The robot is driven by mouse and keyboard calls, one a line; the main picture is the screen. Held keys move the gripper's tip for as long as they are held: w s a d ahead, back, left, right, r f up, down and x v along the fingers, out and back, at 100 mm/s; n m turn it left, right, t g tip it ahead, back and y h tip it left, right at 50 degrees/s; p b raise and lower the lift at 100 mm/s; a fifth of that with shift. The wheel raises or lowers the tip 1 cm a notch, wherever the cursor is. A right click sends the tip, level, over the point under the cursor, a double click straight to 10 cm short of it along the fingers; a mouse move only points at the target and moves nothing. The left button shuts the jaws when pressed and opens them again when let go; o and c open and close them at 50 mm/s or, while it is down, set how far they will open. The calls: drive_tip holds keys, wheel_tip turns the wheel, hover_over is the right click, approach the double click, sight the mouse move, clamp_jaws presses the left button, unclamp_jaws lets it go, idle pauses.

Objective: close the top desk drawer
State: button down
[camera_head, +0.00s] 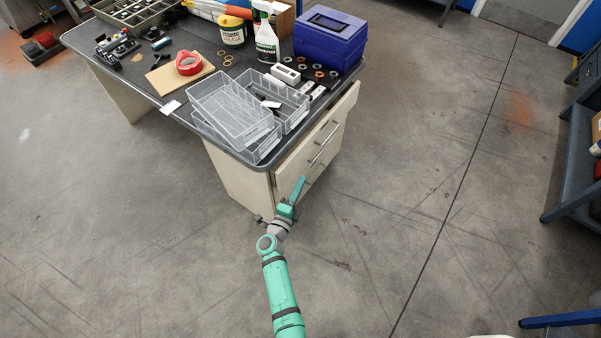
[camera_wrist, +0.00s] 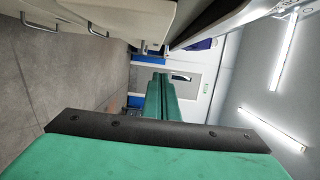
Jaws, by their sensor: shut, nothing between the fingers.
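The desk (camera_head: 235,180) has a pale drawer unit at its near right end. The top drawer (camera_head: 322,128) has a cream front with a bar handle, and this front stands out slightly past the desktop edge. My gripper (camera_head: 302,179) is low in front of the drawer unit, near the lower front; I cannot tell whether it touches it. In the wrist view, my green gripper fingers (camera_wrist: 160,78) are shut together with nothing between them. Pale drawer fronts with handles show at the upper left there, including one handle (camera_wrist: 97,29), beside the fingers and apart from them.
Clear plastic bins (camera_head: 232,108), a blue box (camera_head: 330,38), a spray bottle (camera_head: 266,42) and red tape (camera_head: 189,63) are on the desktop. A shelf cart (camera_head: 575,150) stands at the far right. The floor right of the desk is free.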

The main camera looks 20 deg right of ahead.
drive_tip(key=s+a, duration=0.4)
drive_tip(key=a, duration=0.2)
hover_over(289, 172)
drive_tip(key=s, duration=0.3)
drive_tip(key=shift+s+a+f, duration=0.1)
drive_tip(key=shift+s+a, duration=0.1)
drive_tip(key=shift+a, duration=0.2)
drive_tip(key=shift+w, duration=0.1)
